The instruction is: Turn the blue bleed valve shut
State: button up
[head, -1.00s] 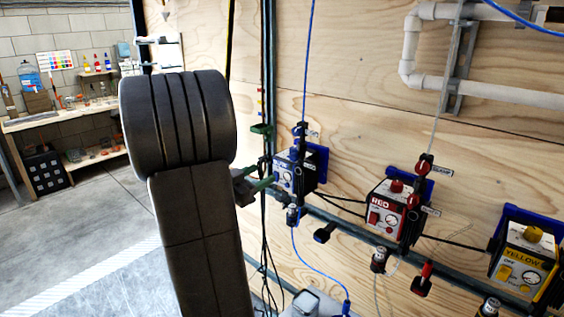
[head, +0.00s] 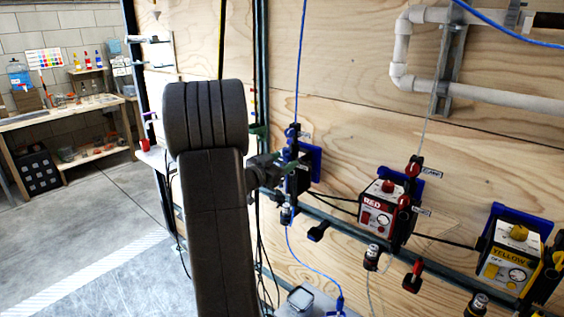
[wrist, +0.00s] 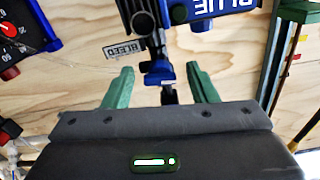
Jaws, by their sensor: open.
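The blue unit (head: 303,182) is mounted on the rail along the plywood wall and is partly hidden by my gripper in the head view. In the wrist view its BLUE plate (wrist: 213,6) shows at the top. A small blue valve handle (wrist: 160,74) with a dark stem shows beside a BLEED tag (wrist: 122,48). My gripper (wrist: 160,70) is open, with one green finger on each side of this handle. Gaps show on both sides and I see no contact. In the head view my gripper (head: 288,167) is in front of the blue unit.
The red unit (head: 382,204) and the yellow unit (head: 508,256) stand to the right on the same rail. A blue hose (head: 312,268) hangs below the blue unit. A dark upright post (head: 260,80) is close on the left. Open floor lies at the left.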

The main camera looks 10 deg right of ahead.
jog(key=c, duration=1)
jog(key=shift+f+m+b, duration=0.15)
jog(key=shift+m+b, duration=0.35)
jog(key=shift+b, duration=0.05)
jog(key=o, duration=1)
